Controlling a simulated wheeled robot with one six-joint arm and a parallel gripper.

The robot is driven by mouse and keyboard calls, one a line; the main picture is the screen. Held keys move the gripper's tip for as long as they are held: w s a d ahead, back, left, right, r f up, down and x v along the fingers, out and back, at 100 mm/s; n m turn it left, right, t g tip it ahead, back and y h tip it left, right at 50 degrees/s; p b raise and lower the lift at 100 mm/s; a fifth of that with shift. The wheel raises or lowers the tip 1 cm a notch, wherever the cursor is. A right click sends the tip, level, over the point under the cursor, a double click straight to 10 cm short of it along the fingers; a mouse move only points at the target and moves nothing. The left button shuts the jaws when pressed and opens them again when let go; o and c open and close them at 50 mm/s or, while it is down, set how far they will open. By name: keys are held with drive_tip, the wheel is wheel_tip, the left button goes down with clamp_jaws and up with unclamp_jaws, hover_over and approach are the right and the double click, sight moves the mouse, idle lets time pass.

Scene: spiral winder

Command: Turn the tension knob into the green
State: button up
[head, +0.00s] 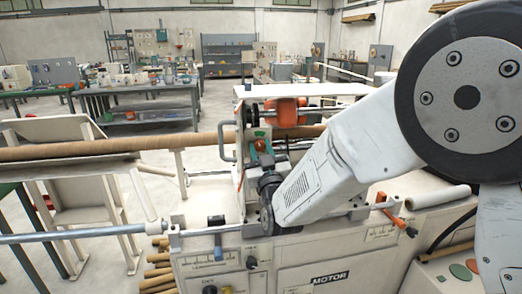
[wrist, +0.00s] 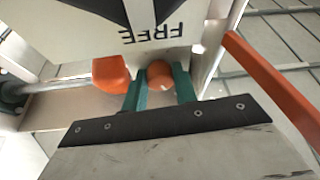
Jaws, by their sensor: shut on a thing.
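My gripper (wrist: 159,79) is shut on a round orange knob (wrist: 160,72), with one teal finger on either side of it. The knob sits in front of a pale panel (wrist: 65,28) with a black wedge shape and the upside-down word FREE. I cannot tell from the label whether this is the tension knob. In the head view my gripper (head: 262,148) is at the upright part of the winder, and my arm hides much of that spot.
An orange block (wrist: 111,74) is just left of the fingers, and an orange bar (wrist: 268,78) slants at the right. In the head view a long brown tube (head: 110,147) crosses the machine.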

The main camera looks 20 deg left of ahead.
drive_tip(key=o, duration=1)
drive_tip(key=shift+c, duration=0.2)
drive_tip(key=v, duration=0.8)
